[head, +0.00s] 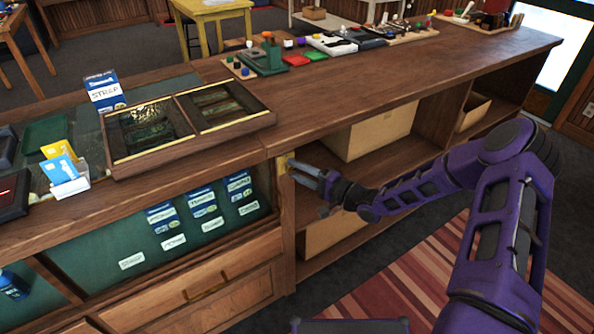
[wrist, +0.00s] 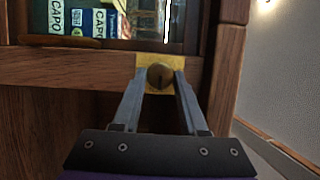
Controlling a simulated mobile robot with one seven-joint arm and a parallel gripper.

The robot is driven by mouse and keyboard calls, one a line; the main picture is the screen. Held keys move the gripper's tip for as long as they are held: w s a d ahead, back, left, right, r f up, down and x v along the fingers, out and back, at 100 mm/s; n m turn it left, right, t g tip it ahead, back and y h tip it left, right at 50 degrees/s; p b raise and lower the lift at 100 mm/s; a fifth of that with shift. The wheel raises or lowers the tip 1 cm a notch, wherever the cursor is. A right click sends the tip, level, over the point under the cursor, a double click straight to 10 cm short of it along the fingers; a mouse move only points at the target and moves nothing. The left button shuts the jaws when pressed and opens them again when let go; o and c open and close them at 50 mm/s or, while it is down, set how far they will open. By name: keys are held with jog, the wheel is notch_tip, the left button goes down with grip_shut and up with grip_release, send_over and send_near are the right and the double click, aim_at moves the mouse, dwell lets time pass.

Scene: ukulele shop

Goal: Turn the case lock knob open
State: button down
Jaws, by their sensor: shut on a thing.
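The case lock knob (wrist: 160,76) is a round brass knob with a dark slot that stands upright in the wrist view. It sits on a square brass plate (wrist: 177,60) on the wooden frame of the case. My gripper (wrist: 161,80) is shut on the knob, with one finger on its left and one on its right. In the head view my gripper (head: 302,172) reaches the wooden post at the right end of the glass case front, where a bit of the brass plate (head: 286,162) shows. The knob itself is hidden there.
Capo boxes (wrist: 85,18) stand behind the glass above the knob. A wooden post (wrist: 225,75) rises close to the right of my gripper. In the head view, open shelves with a cardboard box (head: 372,133) lie to the right, and a wooden tray (head: 190,127) sits on the counter above.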

jog(key=shift+c, duration=2.4)
grip_release()
jog(key=v, duration=1.7)
jog(key=shift+s, duration=0.2)
jog(key=shift+d+f, duration=0.1)
jog(key=shift+d, duration=0.05)
